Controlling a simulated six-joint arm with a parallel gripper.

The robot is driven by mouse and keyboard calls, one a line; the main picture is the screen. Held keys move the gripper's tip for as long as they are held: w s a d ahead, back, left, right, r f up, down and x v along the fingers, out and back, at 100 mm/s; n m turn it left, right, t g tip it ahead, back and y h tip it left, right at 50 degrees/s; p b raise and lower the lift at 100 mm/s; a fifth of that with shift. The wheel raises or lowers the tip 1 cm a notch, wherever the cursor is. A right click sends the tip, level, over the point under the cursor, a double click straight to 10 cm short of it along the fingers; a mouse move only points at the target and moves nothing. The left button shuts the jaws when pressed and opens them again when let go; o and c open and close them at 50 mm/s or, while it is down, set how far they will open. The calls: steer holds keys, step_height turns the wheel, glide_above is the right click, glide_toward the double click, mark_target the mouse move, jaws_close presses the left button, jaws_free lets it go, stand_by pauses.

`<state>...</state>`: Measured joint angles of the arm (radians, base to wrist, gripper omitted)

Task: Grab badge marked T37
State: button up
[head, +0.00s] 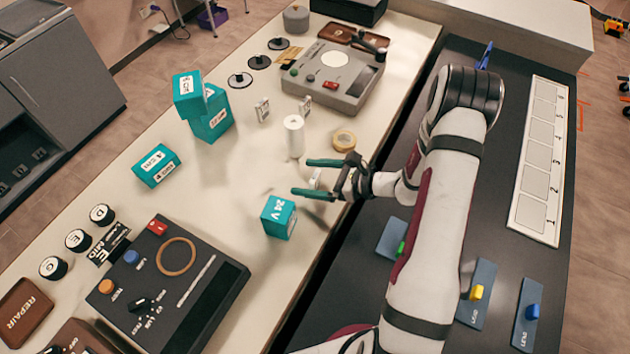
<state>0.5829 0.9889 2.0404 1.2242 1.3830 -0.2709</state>
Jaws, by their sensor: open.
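Small pale upright tags stand on the cream bench: one (262,110) beside the teal boxes and one (305,105) by the grey console. Their markings are too small to read, so I cannot tell which is T37. My gripper (302,177) has teal-tipped fingers, spread apart and pointing left, low over the bench. A small pale piece (315,180) shows between the fingers near the palm; it looks like another tag, partly hidden, and I cannot tell whether it touches them.
A teal 24V box (279,217) stands just below my gripper. A white cylinder (294,137) and a tape roll (343,140) stand above it. More teal boxes (212,122) are stacked at left. A dark control panel (170,285) lies lower left. Bare bench lies left of my gripper.

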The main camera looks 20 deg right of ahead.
steer(key=shift+x, duration=0.85)
steer(key=c, duration=1.4)
steer(key=shift+r, duration=0.1)
steer(key=shift+c, duration=0.2)
